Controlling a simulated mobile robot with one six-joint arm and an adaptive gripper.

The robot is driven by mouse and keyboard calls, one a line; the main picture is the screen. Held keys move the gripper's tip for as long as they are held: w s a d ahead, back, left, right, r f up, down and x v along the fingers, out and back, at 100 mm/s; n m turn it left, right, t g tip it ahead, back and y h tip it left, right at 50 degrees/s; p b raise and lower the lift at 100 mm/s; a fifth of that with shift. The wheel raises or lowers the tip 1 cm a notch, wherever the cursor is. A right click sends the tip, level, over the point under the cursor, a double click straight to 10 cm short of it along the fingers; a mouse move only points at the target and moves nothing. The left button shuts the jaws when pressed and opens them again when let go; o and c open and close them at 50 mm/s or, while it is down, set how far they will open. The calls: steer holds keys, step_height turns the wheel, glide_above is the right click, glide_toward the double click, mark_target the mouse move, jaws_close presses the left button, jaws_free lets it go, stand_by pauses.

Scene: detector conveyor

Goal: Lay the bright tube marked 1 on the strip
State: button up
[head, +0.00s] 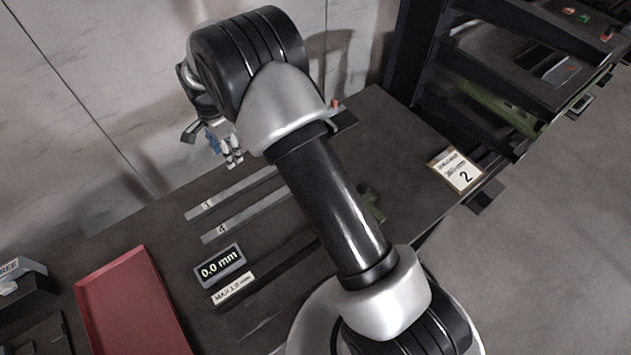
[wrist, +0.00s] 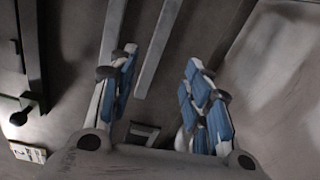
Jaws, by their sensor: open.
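The bright tube marked 1 (head: 240,189) lies on the dark bench nearest the wall, partly hidden behind my arm. The similar tube marked 4 (head: 255,220) lies parallel on its front side. The dark strip (head: 285,271) runs alongside, behind the "MAX 1.0 mm" label. My gripper (head: 233,162) is above the bench, near the wall side of tube 1, and is open and empty. In the wrist view my gripper (wrist: 168,68) has its blue-padded fingers apart. Two bright bars show beyond them; the right one (wrist: 160,45) seems to be tube 1, its number unreadable there.
A display (head: 219,267) reads 0.0 mm. A red tray (head: 130,300) lies at the left, with a "FREE" box (head: 25,275) beyond it. A card marked 2 (head: 456,172) is at the bench's right edge. The wall (head: 90,120) stands close behind my gripper.

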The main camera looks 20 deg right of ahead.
steer(key=s+d+r+n+t, duration=0.1)
steer(key=s+d+r+n, duration=0.2)
steer(key=s+r, duration=0.55)
steer(key=s+d+r+n+t, duration=0.1)
steer(key=s+d+r+n, duration=0.25)
steer(key=r, duration=0.95)
steer(key=s+d+r+n+t, duration=0.1)
steer(key=s+n, duration=0.3)
steer(key=s, duration=0.8)
steer(key=s+d+r+n+t, duration=0.1)
steer(key=s+d+r+n, duration=0.1)
steer(key=s, duration=1)
steer(key=shift+s+d+r+n, duration=0.15)
steer(key=shift+d+r+n, duration=0.05)
steer(key=shift+d+n, duration=0.75)
